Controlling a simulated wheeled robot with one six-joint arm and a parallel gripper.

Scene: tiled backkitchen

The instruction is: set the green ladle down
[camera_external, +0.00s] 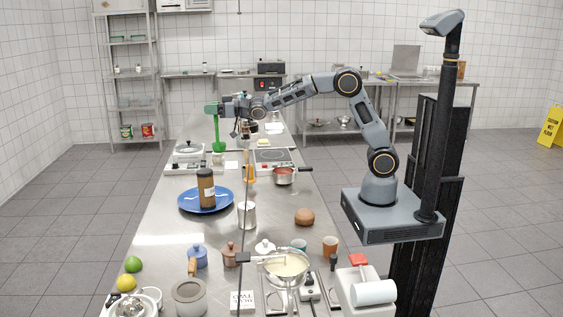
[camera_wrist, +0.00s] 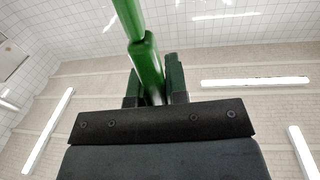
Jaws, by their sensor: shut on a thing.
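The green ladle (camera_external: 218,146) hangs down from my gripper (camera_external: 216,108) in the external view, with its bowl at the bottom. My gripper is shut on it near the top, over the far part of the steel table (camera_external: 165,218). In the wrist view the green handle (camera_wrist: 150,65) runs up between the fingers of my gripper (camera_wrist: 157,85). The bowl is not clearly seen in the wrist view. The external view does not clearly show whether the bowl touches the hob or table below it.
Near the ladle stand a hob with a lidded pan (camera_external: 189,148) and another hob with a red pan (camera_external: 284,175). Pots, cups and fruit crowd the near end. Bare steel lies left of the blue plate.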

